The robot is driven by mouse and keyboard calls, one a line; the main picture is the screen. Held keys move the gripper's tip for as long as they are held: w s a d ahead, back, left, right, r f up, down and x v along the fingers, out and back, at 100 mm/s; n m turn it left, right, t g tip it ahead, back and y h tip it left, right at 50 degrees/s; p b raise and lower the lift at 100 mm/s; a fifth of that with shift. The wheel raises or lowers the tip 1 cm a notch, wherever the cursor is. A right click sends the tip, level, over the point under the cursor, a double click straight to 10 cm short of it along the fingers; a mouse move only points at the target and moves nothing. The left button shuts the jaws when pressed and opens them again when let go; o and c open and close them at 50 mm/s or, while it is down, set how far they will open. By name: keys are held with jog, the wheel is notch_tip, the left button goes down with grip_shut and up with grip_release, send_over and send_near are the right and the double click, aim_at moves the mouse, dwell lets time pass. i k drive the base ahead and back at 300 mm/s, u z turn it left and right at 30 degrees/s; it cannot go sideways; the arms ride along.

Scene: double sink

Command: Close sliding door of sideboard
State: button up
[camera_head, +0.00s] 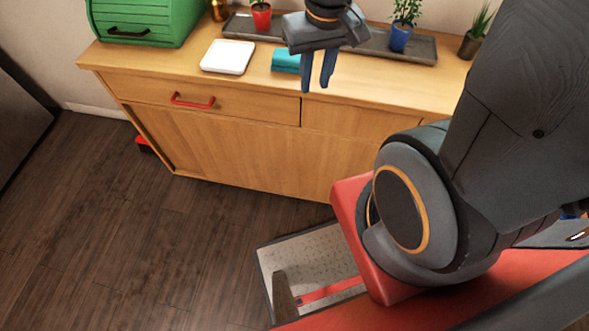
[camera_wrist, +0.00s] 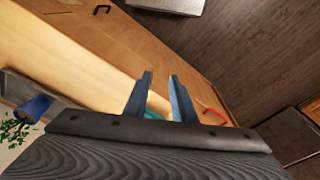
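The wooden sideboard (camera_head: 110,62) stands against the wall in the head view. Its broad plain lower front panel (camera_head: 235,150) looks like the sliding door; I cannot tell how far it stands open. A drawer with a red handle (camera_head: 192,101) is above it. My gripper (camera_head: 317,82) is in front of the sideboard's top edge, right of the red handle, apart from the door. Its two blue fingers are spread and nothing is between them. In the wrist view my gripper (camera_wrist: 161,77) points over the sideboard's front, with a dark handle (camera_wrist: 102,9) beyond. My arm hides the sideboard's right part.
On the top stand a green bread box (camera_head: 150,20), a white tray (camera_head: 228,57), a teal cloth-like item (camera_head: 286,62) and potted plants, one in a blue pot (camera_head: 400,36). A small red item (camera_head: 143,143) is low at the left end. The floor at left is clear.

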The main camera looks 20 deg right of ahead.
aim_at(293, 163)
jog(key=u, duration=0.55)
jog(key=k, duration=1.3)
jog(key=u, duration=0.9)
jog(key=i, duration=1.75)
jog(key=z, duration=1)
jog(key=i, duration=0.4)
jog(key=z, duration=0.25)
